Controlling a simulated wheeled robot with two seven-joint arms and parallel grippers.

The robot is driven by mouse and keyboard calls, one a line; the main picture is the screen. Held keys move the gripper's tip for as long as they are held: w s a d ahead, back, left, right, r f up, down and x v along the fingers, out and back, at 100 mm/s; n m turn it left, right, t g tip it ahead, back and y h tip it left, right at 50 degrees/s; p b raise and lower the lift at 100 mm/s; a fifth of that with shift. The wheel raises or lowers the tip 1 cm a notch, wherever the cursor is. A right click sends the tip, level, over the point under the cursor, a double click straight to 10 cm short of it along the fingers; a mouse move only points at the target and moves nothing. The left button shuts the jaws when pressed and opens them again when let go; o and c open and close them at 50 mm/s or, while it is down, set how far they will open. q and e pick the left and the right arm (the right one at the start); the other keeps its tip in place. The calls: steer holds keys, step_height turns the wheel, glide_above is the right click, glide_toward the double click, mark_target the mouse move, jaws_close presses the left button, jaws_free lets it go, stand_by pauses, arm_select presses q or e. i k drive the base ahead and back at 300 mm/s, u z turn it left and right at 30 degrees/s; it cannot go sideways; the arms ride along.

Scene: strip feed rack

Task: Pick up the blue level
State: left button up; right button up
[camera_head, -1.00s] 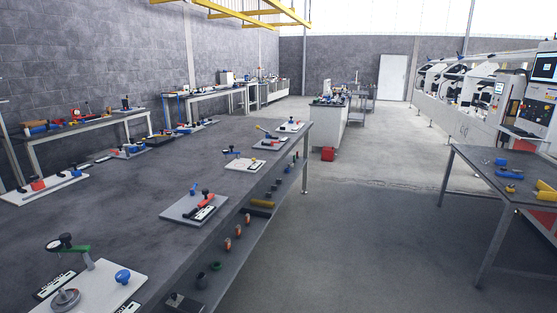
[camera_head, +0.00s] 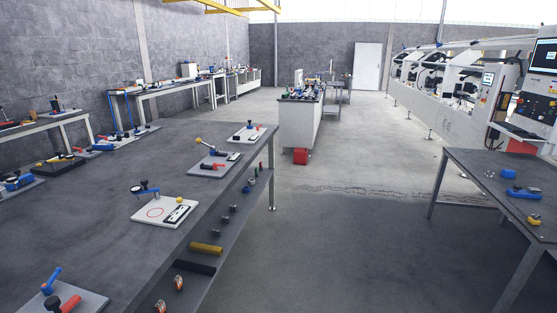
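No item can be told for sure as the blue level at this size. A blue item with a darker part (camera_head: 523,192) lies on the grey table at the right. Another blue item (camera_head: 18,183) lies on a board at the far left. A blue-handled piece (camera_head: 50,280) stands on a grey board (camera_head: 88,300) at the lower left. Neither of my grippers is in view.
A long dark table (camera_head: 110,200) with several fixture boards and a lower shelf fills the left. The grey table (camera_head: 490,165) stands at the right with a yellow item (camera_head: 534,219). Open floor (camera_head: 340,240) lies between them. A red box (camera_head: 300,156) stands farther back.

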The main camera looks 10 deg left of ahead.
mark_target(106, 146)
steer(key=i, duration=3.2)
steer(key=u, duration=2.75)
steer(key=i, duration=0.75)
steer(key=u, duration=1)
steer(key=k, duration=0.25)
steer(key=u, duration=0.05)
